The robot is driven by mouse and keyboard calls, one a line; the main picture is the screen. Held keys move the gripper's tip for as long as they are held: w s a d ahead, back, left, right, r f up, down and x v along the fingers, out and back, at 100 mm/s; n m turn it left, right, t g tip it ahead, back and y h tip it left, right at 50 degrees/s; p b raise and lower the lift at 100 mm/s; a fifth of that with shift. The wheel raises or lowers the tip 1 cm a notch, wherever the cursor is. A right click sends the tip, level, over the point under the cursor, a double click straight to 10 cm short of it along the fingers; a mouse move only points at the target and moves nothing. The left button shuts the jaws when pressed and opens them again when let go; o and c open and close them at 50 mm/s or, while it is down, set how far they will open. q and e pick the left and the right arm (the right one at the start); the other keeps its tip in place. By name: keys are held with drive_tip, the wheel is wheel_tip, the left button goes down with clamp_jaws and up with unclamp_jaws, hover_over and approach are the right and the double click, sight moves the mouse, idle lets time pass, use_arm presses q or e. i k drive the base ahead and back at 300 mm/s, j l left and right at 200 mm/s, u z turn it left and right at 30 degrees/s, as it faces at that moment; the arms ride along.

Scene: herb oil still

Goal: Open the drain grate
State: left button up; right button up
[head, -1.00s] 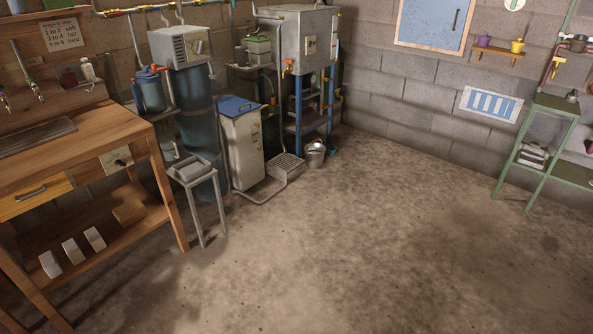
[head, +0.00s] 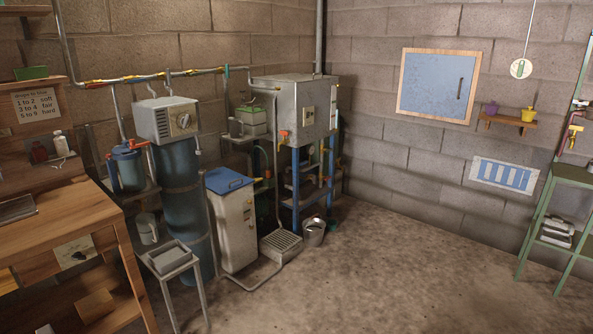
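A slotted grey grate (head: 281,241) sits low on the floor in the head view, left of a metal bucket (head: 314,231). It looks like the drain grate, lying flat on top of a low light-coloured box. A grey pipe (head: 262,281) curves along the floor to its front side. From here I cannot make out a hinge or handle on it. Neither of my grippers is in view.
A white cabinet with a blue lid (head: 231,185) stands just left of the grate. A metal tank (head: 299,110) on blue legs stands behind it. A small grey stand (head: 171,259) and wooden bench (head: 62,235) are at left. The floor (head: 390,275) in front and right is clear.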

sight(280, 240)
drive_tip(key=i+l+z, duration=0.1)
drive_tip(key=i+z, duration=0.2)
drive_tip(key=i, duration=1.7)
